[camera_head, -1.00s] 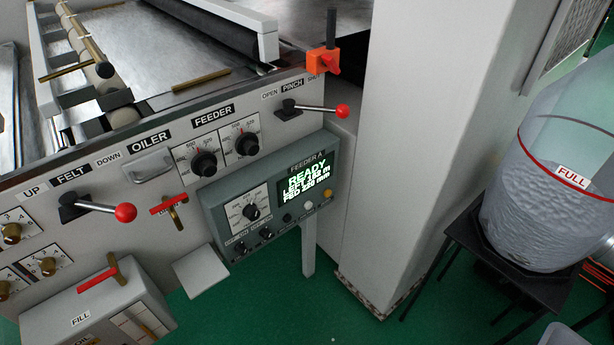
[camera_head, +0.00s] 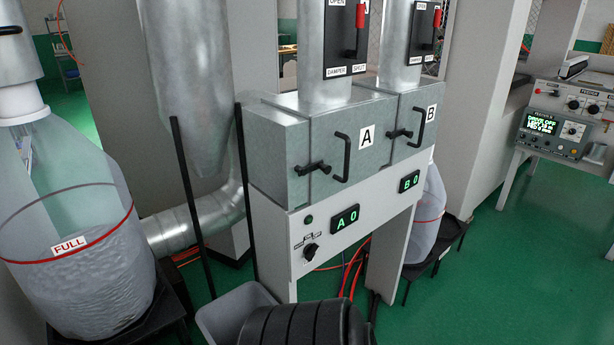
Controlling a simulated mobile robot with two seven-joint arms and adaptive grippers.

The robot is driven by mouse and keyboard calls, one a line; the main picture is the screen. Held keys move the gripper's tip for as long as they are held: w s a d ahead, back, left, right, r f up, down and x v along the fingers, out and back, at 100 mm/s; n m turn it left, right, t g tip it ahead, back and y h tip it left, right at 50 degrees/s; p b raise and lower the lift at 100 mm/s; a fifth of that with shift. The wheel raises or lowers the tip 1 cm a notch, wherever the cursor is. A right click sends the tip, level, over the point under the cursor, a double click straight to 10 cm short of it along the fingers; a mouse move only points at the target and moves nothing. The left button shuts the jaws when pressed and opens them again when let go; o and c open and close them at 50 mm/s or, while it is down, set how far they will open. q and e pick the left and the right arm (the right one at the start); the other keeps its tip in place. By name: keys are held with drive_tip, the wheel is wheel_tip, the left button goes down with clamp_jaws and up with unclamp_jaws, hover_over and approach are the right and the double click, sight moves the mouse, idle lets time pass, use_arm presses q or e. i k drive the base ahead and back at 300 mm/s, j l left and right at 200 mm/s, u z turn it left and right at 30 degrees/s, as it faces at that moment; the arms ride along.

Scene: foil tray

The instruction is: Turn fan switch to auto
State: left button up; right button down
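A dark rotary switch (camera_head: 311,252) sits on the pale front panel below box A. Small labels stand around it, too small to read, so its setting cannot be told. A small green lamp (camera_head: 308,219) is above it. A display (camera_head: 345,219) reading "A 0" is to its right. Neither of my grippers is in view, and nothing touches the switch.
Metal box A (camera_head: 350,170) and box B (camera_head: 425,125) have black handles, with dampers above. A bulging clear bag (camera_head: 75,290) marked FULL stands at left. A grey bin (camera_head: 222,312) and a black ribbed object (camera_head: 300,325) are in front. Green floor (camera_head: 500,290) is open at right.

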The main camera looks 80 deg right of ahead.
sight(310, 251)
drive_tip(key=z, duration=3.05)
